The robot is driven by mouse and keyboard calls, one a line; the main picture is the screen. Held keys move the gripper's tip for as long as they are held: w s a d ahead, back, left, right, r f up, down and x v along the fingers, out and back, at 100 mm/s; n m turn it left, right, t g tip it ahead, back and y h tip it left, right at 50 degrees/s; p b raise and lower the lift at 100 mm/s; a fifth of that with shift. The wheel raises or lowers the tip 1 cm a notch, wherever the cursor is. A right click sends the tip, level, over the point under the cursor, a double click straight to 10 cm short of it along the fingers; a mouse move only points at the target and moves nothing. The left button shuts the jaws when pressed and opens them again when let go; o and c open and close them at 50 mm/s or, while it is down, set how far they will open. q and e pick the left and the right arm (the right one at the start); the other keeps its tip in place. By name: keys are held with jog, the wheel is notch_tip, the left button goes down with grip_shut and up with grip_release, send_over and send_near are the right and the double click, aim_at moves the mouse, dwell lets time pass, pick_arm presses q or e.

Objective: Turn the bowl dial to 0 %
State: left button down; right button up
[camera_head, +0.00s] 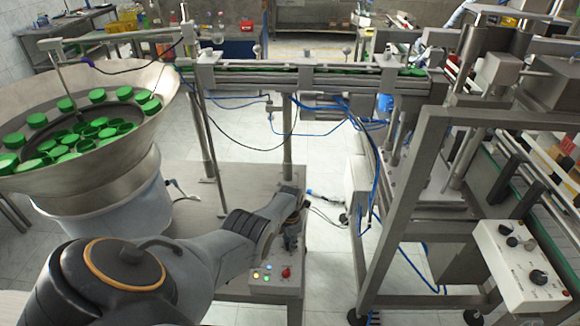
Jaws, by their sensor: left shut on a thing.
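The feeder bowl (150,110), a wide metal cone on a pale drum, stands at the left with several green caps in it. A small grey control box (262,291) with lit buttons and a red knob (286,272) sits at the low middle, on the front of the bowl's table. My left arm reaches in from the lower left. My left gripper (290,240) points down at the back of this box and is shut. The bowl dial appears to be between its fingers, mostly hidden by them; its setting cannot be read. My right gripper is not in view.
A conveyor rail (310,77) on metal posts runs across behind the gripper. A metal machine frame (400,220) stands to the right, with a white panel (520,262) bearing black knobs. Blue hoses and cables hang between them. Floor shows between table and frame.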

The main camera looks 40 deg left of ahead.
pick_arm(q)
jog(key=c, duration=1.1)
grip_release()
jog(key=shift+s, duration=0.1)
jog(key=shift+r, duration=0.15)
jog(key=shift+r, duration=0.25)
notch_tip(320, 180, up, 11)
jog(key=shift+r, duration=0.1)
